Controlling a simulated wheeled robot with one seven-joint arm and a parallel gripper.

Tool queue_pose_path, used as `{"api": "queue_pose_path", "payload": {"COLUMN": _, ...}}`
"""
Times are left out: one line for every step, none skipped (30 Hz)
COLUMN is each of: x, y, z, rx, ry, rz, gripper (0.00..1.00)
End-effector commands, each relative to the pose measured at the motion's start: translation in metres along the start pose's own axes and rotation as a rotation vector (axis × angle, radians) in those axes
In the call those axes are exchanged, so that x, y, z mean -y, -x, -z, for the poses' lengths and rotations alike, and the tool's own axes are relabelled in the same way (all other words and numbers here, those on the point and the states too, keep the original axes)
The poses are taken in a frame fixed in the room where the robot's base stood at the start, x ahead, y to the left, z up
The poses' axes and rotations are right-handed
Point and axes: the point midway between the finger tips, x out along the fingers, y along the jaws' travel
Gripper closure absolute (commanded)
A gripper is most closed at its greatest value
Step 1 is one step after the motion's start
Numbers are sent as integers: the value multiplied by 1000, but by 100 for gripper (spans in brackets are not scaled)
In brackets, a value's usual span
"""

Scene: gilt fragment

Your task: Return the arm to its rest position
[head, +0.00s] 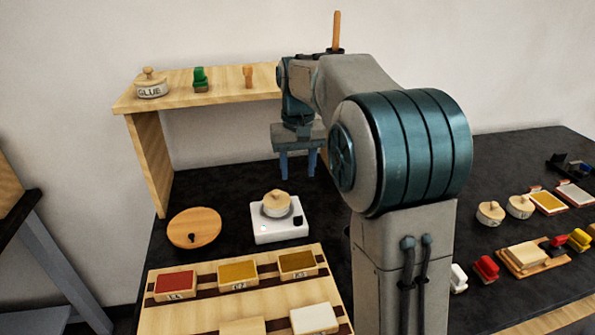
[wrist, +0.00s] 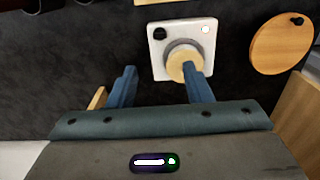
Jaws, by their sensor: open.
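My arm reaches out over the dark table in the head view, bent at the elbow. My gripper (head: 298,163) points down with its two blue fingers apart and nothing between them. It hangs above and behind a white square device (head: 278,232) that bears a round pot with a wooden lid (head: 276,199). In the wrist view my gripper (wrist: 160,88) is also open. The white device (wrist: 160,70) and the pot's lid (wrist: 183,64) show beyond the fingertips. My arm hides part of the shelf and table behind it.
A wooden shelf (head: 215,97) bears a glue pot (head: 150,85) and small items. A round wooden disc (head: 194,228) lies left of the device. A wooden rack (head: 190,318) with coloured blocks is in front. Several pots, pads and stamps lie at right. Dark table (head: 215,188) shows between.

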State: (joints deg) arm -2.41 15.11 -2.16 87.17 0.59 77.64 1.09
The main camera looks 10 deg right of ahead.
Motion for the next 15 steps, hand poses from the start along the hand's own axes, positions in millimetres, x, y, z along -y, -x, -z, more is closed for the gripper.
{"api": "queue_pose_path", "payload": {"x": 0, "y": 0, "z": 0, "rx": 0, "ry": 0, "rz": 0, "gripper": 55}}
{"api": "queue_pose_path", "payload": {"x": 0, "y": 0, "z": 0, "rx": 0, "ry": 0, "rz": 0, "gripper": 55}}
{"api": "queue_pose_path", "payload": {"x": 0, "y": 0, "z": 0, "rx": 0, "ry": 0, "rz": 0, "gripper": 55}}
{"api": "queue_pose_path", "payload": {"x": 0, "y": 0, "z": 0, "rx": 0, "ry": 0, "rz": 0, "gripper": 55}}
{"api": "queue_pose_path", "payload": {"x": 0, "y": 0, "z": -1, "rx": -1, "ry": 0, "rz": 0, "gripper": 55}}
{"api": "queue_pose_path", "payload": {"x": 0, "y": 1, "z": -3, "rx": -4, "ry": 0, "rz": 0, "gripper": 55}}
{"api": "queue_pose_path", "payload": {"x": 0, "y": 2, "z": -6, "rx": -7, "ry": 0, "rz": 1, "gripper": 55}}
{"api": "queue_pose_path", "payload": {"x": -1, "y": 3, "z": -10, "rx": -11, "ry": -1, "rz": 1, "gripper": 55}}
{"api": "queue_pose_path", "payload": {"x": -1, "y": 4, "z": -17, "rx": -18, "ry": -1, "rz": 2, "gripper": 55}}
{"api": "queue_pose_path", "payload": {"x": -2, "y": 5, "z": -24, "rx": -25, "ry": -2, "rz": 2, "gripper": 55}}
{"api": "queue_pose_path", "payload": {"x": -2, "y": 6, "z": -32, "rx": -32, "ry": -2, "rz": 3, "gripper": 55}}
{"api": "queue_pose_path", "payload": {"x": -3, "y": 7, "z": -43, "rx": -44, "ry": -3, "rz": 4, "gripper": 55}}
{"api": "queue_pose_path", "payload": {"x": -4, "y": 8, "z": -53, "rx": -53, "ry": -3, "rz": 4, "gripper": 55}}
{"api": "queue_pose_path", "payload": {"x": -4, "y": 8, "z": -63, "rx": -63, "ry": -4, "rz": 5, "gripper": 55}}
{"api": "queue_pose_path", "payload": {"x": -5, "y": 7, "z": -77, "rx": -77, "ry": -4, "rz": 6, "gripper": 55}}
